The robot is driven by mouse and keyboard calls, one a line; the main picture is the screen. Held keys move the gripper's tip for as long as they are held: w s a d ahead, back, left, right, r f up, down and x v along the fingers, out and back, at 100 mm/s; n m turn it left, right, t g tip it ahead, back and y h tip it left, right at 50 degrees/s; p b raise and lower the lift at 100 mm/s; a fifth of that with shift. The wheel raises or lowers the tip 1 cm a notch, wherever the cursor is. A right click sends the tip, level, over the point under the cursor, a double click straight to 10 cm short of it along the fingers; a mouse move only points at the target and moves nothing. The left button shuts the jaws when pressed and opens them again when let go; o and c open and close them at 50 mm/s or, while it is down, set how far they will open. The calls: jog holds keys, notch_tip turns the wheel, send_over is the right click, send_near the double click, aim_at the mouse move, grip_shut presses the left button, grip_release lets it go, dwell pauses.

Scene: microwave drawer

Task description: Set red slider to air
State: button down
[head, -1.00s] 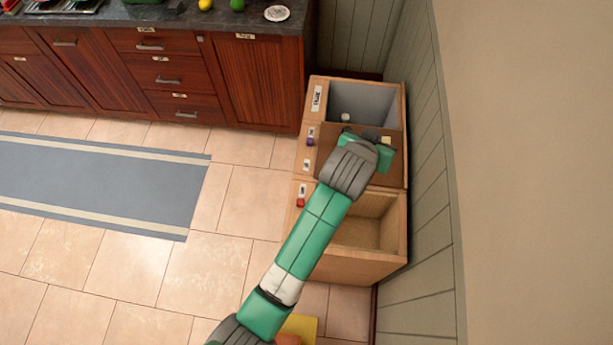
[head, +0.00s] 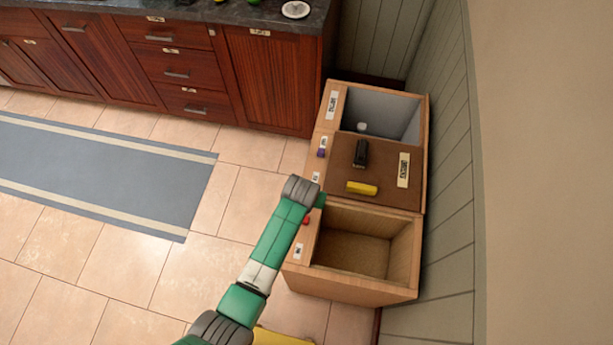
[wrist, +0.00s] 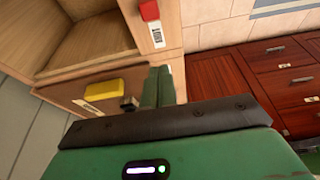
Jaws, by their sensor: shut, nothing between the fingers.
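The red slider (head: 307,220) sits on the left rim of a wooden unit, beside its open lower compartment. It also shows at the top of the wrist view (wrist: 149,9), with a small white label (wrist: 157,35) below it. In the head view a white label (head: 299,250) lies below the slider; its print is too small to read. My gripper (head: 321,200) is at the left rim, just above the red slider in the picture. In the wrist view the gripper (wrist: 158,86) is shut and empty, apart from the slider. Contact cannot be told from the head view.
A purple slider (head: 321,153) sits farther up the same rim. A brown panel (head: 384,165) carries a black piece (head: 361,153) and a yellow block (head: 361,188). A grey bin (head: 400,113) is behind it.

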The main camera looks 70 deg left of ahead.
jog(key=b+x, duration=0.3)
jog(key=x, duration=0.6)
jog(key=shift+f, duration=0.2)
jog(key=d, duration=0.1)
jog(key=s+d+p, duration=0.1)
jog(key=shift+s+d+r, duration=0.3)
jog(key=shift+r, duration=0.1)
jog(key=shift+s+d, duration=0.2)
jog(key=shift+d, duration=0.2)
jog(key=shift+p, duration=0.35)
